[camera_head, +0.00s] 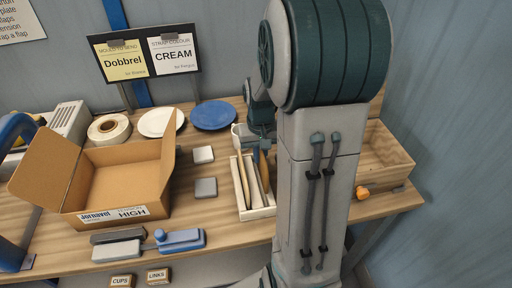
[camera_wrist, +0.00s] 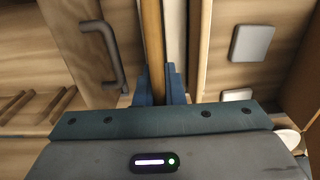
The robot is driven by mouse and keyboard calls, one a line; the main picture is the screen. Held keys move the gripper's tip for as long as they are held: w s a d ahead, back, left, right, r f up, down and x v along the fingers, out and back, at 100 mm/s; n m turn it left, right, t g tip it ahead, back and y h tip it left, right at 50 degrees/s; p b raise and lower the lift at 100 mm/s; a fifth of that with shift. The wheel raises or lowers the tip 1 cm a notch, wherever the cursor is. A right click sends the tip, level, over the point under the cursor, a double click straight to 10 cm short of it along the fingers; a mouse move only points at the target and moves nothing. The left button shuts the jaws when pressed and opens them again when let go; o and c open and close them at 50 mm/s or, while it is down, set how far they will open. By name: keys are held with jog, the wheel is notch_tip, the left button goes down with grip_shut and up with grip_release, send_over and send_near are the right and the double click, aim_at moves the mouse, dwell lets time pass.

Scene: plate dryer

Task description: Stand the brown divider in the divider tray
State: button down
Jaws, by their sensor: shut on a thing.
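The brown divider (camera_wrist: 152,40) is between the fingers of my gripper (camera_wrist: 157,88) in the wrist view, and the gripper is shut on it. In the head view my gripper (camera_head: 262,147) is over the back part of the pale divider tray (camera_head: 258,214), and the brown divider (camera_head: 265,172) reaches down at the tray. A tan divider (camera_head: 242,184) stands in the tray to its left. I cannot tell whether the brown divider's lower edge touches the tray floor. My arm hides part of the tray's right side.
An open cardboard box (camera_head: 118,185) stands at the left. White (camera_head: 203,155) and grey (camera_head: 206,187) square pieces lie left of the tray. White (camera_head: 160,122) and blue (camera_head: 213,115) plates lie behind. A wooden bin (camera_head: 384,155) stands right of my arm. A dark handle (camera_wrist: 104,48) shows in the wrist view.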

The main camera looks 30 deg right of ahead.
aim_at(260, 168)
jog(key=shift+a+f, duration=0.1)
jog(key=shift+f, duration=0.25)
jog(key=shift+f+b, duration=2.3)
jog(key=shift+f, duration=0.45)
jog(key=c, duration=1.5)
grip_release()
jog(key=shift+o, duration=0.2)
jog(key=shift+r, duration=0.1)
notch_tip(260, 168, up, 14)
jog(key=shift+f, duration=0.15)
